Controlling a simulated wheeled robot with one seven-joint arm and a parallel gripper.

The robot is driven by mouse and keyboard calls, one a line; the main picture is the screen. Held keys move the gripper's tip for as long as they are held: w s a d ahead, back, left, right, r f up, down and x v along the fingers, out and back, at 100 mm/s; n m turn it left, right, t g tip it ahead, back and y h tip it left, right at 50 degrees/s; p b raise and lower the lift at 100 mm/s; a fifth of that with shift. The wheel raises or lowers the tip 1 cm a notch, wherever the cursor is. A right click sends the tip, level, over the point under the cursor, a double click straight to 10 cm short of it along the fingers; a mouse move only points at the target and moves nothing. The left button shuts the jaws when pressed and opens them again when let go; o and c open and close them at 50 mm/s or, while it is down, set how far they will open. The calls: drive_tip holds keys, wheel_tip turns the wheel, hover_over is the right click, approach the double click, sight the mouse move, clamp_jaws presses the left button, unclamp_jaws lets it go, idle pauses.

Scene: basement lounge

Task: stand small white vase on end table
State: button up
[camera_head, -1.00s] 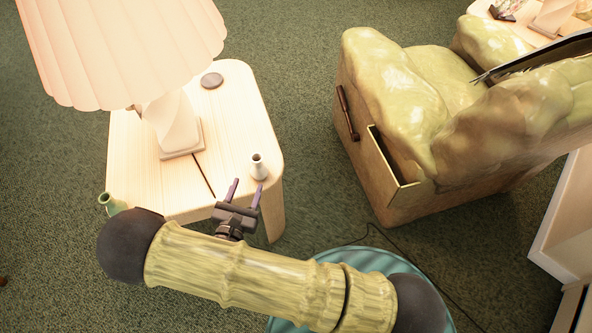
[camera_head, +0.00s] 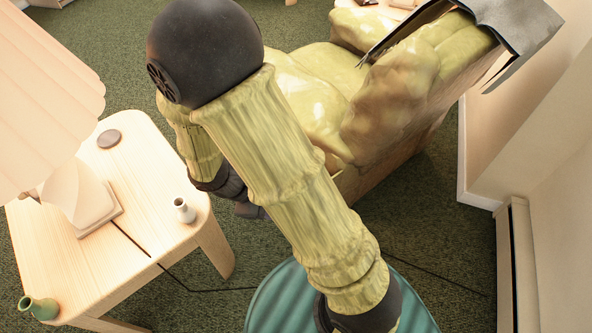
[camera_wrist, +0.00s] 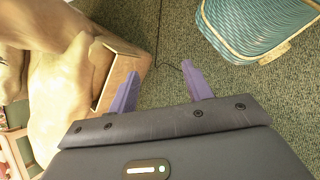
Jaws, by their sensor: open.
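In the head view the gripper is mostly hidden behind my raised arm, to the right of the table and apart from the vase. The vase does not show in the wrist view.
The armchair (camera_head: 300,80) stands behind my arm. A teal striped round object (camera_head: 275,300) is on the floor, with a cable nearby.

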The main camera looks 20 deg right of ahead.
drive_tip(key=d+r+m+t+y, duration=0.3)
drive_tip(key=d+r+m+y, duration=0.2)
drive_tip(key=m, duration=0.6)
wheel_tip(320, 180, up, 4)
drive_tip(key=shift+w+d+f+y, duration=0.15)
drive_tip(key=shift+w+y, duration=0.15)
drive_tip(key=shift+y, duration=0.7)
